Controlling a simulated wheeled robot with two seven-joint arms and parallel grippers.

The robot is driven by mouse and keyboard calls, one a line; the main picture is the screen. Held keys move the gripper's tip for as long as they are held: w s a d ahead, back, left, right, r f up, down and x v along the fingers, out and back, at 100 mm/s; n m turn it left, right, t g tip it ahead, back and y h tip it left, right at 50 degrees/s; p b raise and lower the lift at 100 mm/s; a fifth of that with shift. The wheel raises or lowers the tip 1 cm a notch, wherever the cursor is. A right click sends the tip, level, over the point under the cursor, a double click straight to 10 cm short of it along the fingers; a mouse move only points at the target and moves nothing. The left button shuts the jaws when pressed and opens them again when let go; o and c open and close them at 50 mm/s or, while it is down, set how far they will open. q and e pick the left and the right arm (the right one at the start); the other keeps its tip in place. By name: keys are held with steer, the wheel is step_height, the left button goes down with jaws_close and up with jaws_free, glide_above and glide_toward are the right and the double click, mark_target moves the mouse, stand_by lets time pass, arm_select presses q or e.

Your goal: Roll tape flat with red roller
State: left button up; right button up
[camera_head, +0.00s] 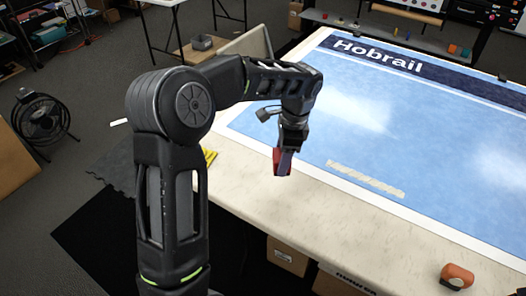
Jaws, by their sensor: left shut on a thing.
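My left gripper (287,150) reaches in from the left and points down over the near left edge of the table. It is shut on a red object, which I take to be the red roller (282,163); the fingers hide part of it. A strip of pale tape (365,180) lies on the blue film sheet (420,160), to the right of the gripper and apart from the roller. The sheet carries a dark band with the word Hobrail. My right gripper is not in view.
The cream table (345,215) has a bare border in front of the sheet. An orange-red object (457,275) sits near its right front edge. Cardboard boxes (288,256) are under the table. A black fan (42,118) stands on the floor at left.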

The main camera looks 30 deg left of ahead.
arm_select(q)
steer(key=w+d+f+n+h, duration=0.1)
steer(key=d+n, duration=0.9)
steer(key=shift+w+d+n+g, duration=0.2)
steer(key=shift+w+n+g, duration=0.1)
steer(key=shift+n+g, duration=0.1)
steer(key=shift+f, duration=0.1)
